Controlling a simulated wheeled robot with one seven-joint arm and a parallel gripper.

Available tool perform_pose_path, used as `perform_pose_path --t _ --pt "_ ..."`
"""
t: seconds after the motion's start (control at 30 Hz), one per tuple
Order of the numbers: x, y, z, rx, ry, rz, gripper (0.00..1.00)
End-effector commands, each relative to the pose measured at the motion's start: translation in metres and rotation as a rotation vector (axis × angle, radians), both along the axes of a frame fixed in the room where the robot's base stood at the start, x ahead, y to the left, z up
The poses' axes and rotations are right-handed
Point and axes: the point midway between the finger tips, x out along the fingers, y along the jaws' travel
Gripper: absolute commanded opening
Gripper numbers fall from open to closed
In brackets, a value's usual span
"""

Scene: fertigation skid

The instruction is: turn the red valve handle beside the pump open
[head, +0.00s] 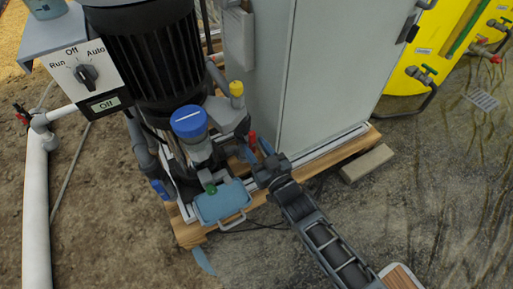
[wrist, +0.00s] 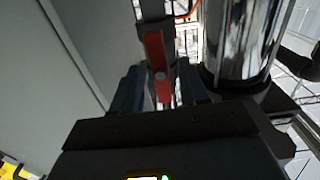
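The red valve handle (head: 252,138) stands beside the pump, whose black motor (head: 150,50) rises at the upper left of the head view. In the wrist view the handle (wrist: 156,62) is a narrow red bar with a grey bolt, roughly upright in the picture. My gripper (head: 258,151) is at the handle, reaching in from the lower right. In the wrist view the fingers of my gripper (wrist: 160,88) are apart, one on each side of the handle's lower end. The left finger looks closer to the bar; I cannot tell if it touches.
A grey cabinet (head: 330,60) stands just behind my gripper, on a wooden pallet (head: 350,152). A blue-capped housing (head: 188,122) and a light-blue container (head: 222,202) crowd the left side. In the wrist view a shiny cylinder (wrist: 240,40) is close on the right. Open ground lies at right.

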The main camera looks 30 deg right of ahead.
Motion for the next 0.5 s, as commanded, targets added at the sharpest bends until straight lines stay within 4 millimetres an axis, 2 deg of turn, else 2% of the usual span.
perform_pose_path --t 0.27,0.37,0.5 --pt "-0.002 0.000 0.001 0.001 -0.001 0.000 0.45" --pt "-0.010 0.000 0.002 0.001 0.000 0.000 0.45" --pt "-0.033 0.000 0.002 0.001 0.002 0.000 0.45"
